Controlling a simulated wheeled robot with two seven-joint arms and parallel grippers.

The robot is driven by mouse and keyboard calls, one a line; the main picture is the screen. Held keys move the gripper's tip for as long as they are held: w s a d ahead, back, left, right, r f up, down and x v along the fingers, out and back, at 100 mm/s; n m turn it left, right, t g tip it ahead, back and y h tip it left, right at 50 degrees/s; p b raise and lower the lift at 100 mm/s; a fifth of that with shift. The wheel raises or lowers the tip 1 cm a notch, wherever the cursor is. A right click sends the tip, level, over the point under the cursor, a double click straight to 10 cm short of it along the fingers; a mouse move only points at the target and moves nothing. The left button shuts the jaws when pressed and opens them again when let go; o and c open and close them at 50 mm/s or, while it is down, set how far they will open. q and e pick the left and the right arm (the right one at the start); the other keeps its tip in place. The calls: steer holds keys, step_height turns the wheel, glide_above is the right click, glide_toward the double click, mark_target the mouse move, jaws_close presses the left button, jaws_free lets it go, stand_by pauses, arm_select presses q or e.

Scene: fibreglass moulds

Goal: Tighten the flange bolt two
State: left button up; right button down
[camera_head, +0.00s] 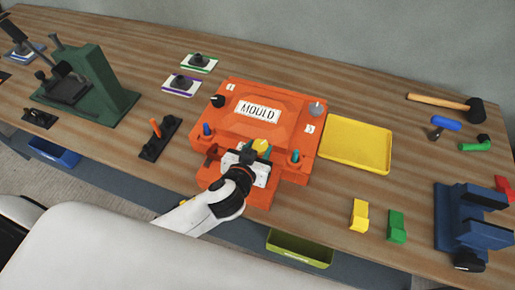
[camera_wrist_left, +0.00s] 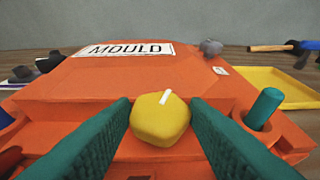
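The orange mould (camera_head: 264,118) stands on the bench, with a white MOULD label on top. A yellow bolt head (camera_wrist_left: 160,120) with a white mark sits at its front edge; in the head view it (camera_head: 262,146) shows just beyond my left gripper (camera_head: 252,152). In the left wrist view, the green fingers of my left gripper (camera_wrist_left: 160,105) stand on both sides of the yellow head, very close to it. I cannot tell whether they press on it. The mould carries a black knob (camera_head: 217,101) at left and a grey knob (camera_head: 317,109) at right. My right gripper is not in view.
Blue pin (camera_head: 207,129) and teal pin (camera_head: 295,156) stand on the mould near the gripper. A yellow tray (camera_head: 357,144) lies right of the mould. A green press (camera_head: 100,83), a blue vise (camera_head: 470,225) and a hammer (camera_head: 445,102) also stand or lie on the bench.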

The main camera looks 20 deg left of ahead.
arm_select(q)
steer(key=shift+a+m+h+p, duration=0.15)
steer(key=shift+m+h+p, duration=0.25)
steer(key=shift+m+h, duration=0.4)
steer(key=shift+h, duration=0.1)
steer(key=o, duration=1)
steer(key=shift+c, duration=0.2)
steer(key=b+v, duration=0.2)
steer(key=v, duration=0.9)
steer(key=shift+b, duration=0.35)
steer(key=shift+s+a+r, duration=0.1)
steer(key=shift+s+r, duration=0.15)
steer(key=shift+s, duration=0.25)
